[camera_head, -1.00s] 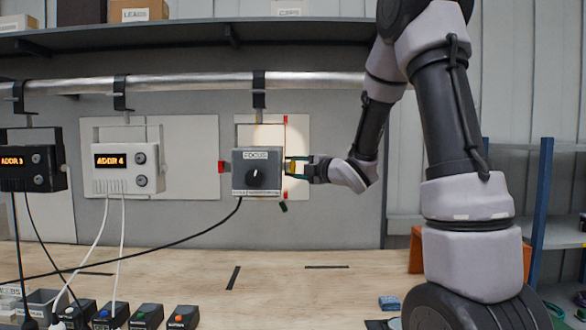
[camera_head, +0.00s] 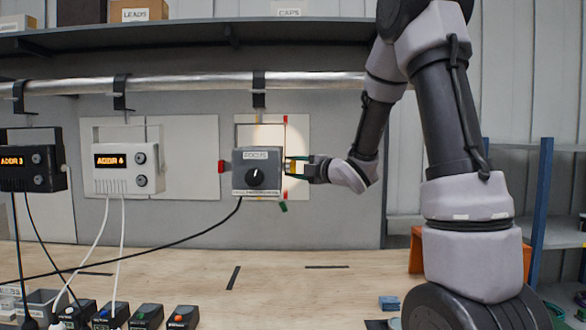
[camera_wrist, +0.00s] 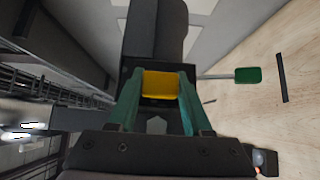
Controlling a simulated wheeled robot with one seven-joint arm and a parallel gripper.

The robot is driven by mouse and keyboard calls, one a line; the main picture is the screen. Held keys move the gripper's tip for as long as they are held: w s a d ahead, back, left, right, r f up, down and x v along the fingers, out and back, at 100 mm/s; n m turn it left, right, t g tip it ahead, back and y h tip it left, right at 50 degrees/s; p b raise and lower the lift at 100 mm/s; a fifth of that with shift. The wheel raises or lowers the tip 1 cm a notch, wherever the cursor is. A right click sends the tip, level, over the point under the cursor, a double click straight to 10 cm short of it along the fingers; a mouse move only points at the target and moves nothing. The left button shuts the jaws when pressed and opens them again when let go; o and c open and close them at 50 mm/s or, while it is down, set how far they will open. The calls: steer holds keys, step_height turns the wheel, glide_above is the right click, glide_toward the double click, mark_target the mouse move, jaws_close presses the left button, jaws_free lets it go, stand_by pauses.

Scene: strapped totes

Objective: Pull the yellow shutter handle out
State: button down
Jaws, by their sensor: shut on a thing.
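The grey fixture labelled FOCUS (camera_head: 257,172) hangs from the metal pipe, with a black knob on its front and a red tab (camera_head: 222,167) on its left side. The yellow shutter handle (camera_wrist: 160,84) is on the fixture's right side. My gripper (camera_head: 296,167) reaches it from the right, its green fingers shut on the handle. In the wrist view the yellow handle sits between the two fingers, close to the dark fixture body. A green tab on a thin stem (camera_wrist: 247,75) sticks out beside the fixture.
Two more fixtures, a white one (camera_head: 128,169) and a black one (camera_head: 33,170), hang to the left. Cables run down to small boxes (camera_head: 146,316) on the wooden bench (camera_head: 190,263). A shelf (camera_head: 180,38) lies above the pipe. The bench middle is mostly clear.

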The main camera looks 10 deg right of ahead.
stand_by(0.3)
steer(key=d, duration=0.3)
steer(key=shift+s+d, duration=0.35)
steer(key=shift+s, duration=0.05)
steer(key=shift+f, duration=0.1)
steer(key=shift+c, duration=1.6)
jaws_free()
steer(key=shift+d, duration=0.1)
steer(key=v, duration=1)
steer(key=shift+s+d, duration=0.2)
steer(key=shift+s, duration=0.15)
